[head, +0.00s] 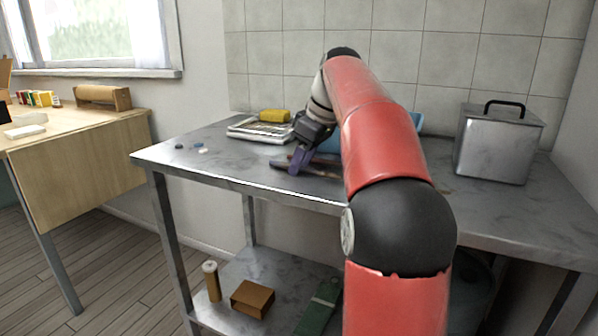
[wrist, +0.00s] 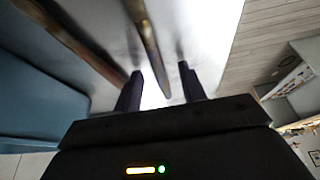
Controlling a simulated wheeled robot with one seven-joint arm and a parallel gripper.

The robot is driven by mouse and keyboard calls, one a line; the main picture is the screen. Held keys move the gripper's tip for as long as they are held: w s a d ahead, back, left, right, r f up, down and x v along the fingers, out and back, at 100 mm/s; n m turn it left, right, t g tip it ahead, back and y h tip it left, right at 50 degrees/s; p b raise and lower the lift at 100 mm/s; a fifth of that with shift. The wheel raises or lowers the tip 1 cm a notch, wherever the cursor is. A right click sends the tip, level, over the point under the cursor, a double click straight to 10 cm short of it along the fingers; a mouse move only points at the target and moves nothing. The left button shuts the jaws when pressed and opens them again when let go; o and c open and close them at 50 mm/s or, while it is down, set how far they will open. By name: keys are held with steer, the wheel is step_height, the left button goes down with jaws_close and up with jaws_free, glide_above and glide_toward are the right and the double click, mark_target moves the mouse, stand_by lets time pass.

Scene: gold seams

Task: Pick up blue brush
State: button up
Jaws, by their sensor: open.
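My gripper (head: 297,163) is low over the metal table in the head view, its fingers pointing down. In the wrist view my gripper (wrist: 159,72) is open, with a gap between its two dark fingers. A thin brownish handle (wrist: 150,42) runs into that gap, and neither finger visibly touches it. A second dark brown stick (wrist: 68,38) lies to the left. In the head view thin sticks (head: 322,161) lie beside and behind the fingers, partly hidden by my gripper and arm.
A blue container (wrist: 35,100) stands at the left in the wrist view; it is mostly behind my arm in the head view. A pale tray (head: 258,132), a yellow item (head: 274,115) and a metal box (head: 495,145) stand on the table. Its front left is mostly clear.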

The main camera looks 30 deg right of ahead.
steer(key=shift+c, duration=0.4)
jaws_close()
steer(key=shift+r, duration=0.1)
